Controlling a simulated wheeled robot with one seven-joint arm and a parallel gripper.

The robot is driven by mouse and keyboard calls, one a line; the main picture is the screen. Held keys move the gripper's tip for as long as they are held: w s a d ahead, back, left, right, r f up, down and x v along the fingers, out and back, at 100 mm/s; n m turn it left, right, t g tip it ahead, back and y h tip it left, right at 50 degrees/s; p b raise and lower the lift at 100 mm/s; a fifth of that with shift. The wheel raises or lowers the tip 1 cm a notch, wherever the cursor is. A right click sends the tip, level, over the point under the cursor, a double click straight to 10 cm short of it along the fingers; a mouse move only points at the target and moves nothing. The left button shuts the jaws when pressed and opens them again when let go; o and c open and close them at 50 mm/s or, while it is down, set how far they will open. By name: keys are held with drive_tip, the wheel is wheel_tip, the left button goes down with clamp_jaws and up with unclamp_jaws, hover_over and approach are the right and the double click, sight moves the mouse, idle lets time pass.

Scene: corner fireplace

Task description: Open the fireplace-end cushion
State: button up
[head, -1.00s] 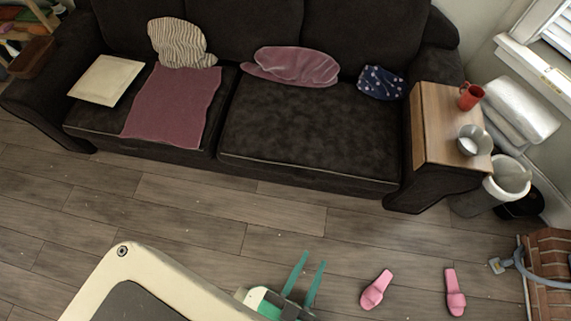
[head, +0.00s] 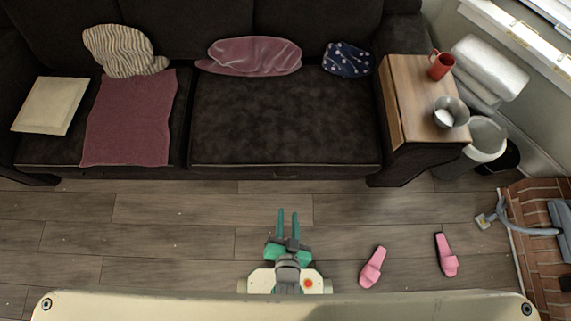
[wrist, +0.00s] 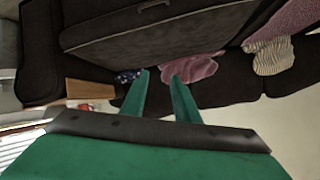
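The fireplace-end cushion (head: 285,120) is the dark right seat of the sofa, lying flat and closed. In the wrist view, its picture turned over, the cushion (wrist: 150,40) shows a dark handle (wrist: 153,5) at the top edge, partly cut off. My gripper (head: 288,211) is open and empty, above the floor in front of the sofa, apart from the cushion. In the wrist view my gripper's two green fingers (wrist: 162,75) stand apart with nothing between them.
A pink pillow (head: 250,57) and a navy dotted pillow (head: 347,60) rest at the cushion's back. The right armrest's wooden tray (head: 410,95) holds a red mug (head: 441,65) and a metal bowl (head: 450,112). Pink slippers (head: 372,267) lie on the floor near the brick hearth (head: 535,215).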

drive_tip(key=w+f+m+g, duration=0.5)
drive_tip(key=w+f, duration=0.5)
drive_tip(key=f, duration=0.5)
drive_tip(key=m+g, duration=0.5)
drive_tip(key=m, duration=0.3)
approach(285, 177)
drive_tip(key=f, duration=0.5)
drive_tip(key=w+f, duration=0.1)
drive_tip(key=f, duration=0.1)
drive_tip(key=shift+w+f, duration=0.1)
drive_tip(key=shift+f, duration=0.05)
drive_tip(key=shift+c, duration=0.3)
clamp_jaws()
